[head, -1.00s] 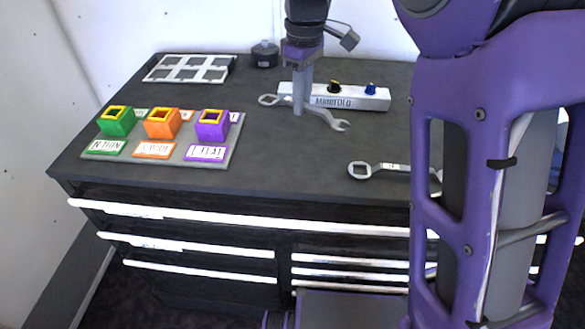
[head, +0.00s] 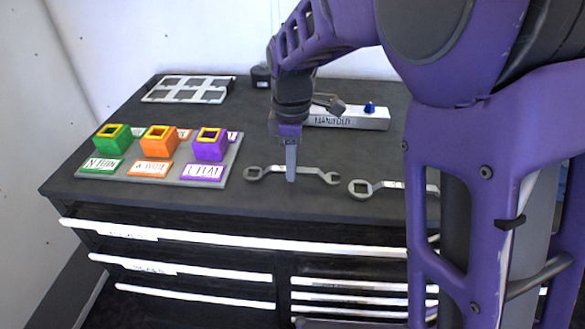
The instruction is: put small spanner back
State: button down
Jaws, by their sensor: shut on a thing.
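The small spanner (head: 319,174) is grey, with a ring end at left and an open jaw at right. It lies level at or just above the dark bench top, near the front edge; I cannot tell if it touches the top. My gripper (head: 291,177) points down and is shut on the middle of its shaft, hiding part of it. A second, larger spanner (head: 362,188) with a pale label lies just to the right, its right end hidden behind my arm.
A board (head: 228,177) with green, orange and purple open boxes stands at left. A white tray (head: 149,96) with compartments is at the back left. The white manifold block (head: 345,121) with a blue knob stands behind my gripper. Drawers with white handles front the bench (head: 130,205).

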jog(key=shift+f, duration=0.8)
jog(key=shift+f, duration=0.15)
jog(key=c, duration=0.8)
grip_release()
jog(key=shift+o, duration=0.2)
notch_tip(320, 180, up, 12)
jog(key=p, duration=0.2)
jog(key=shift+r, duration=0.2)
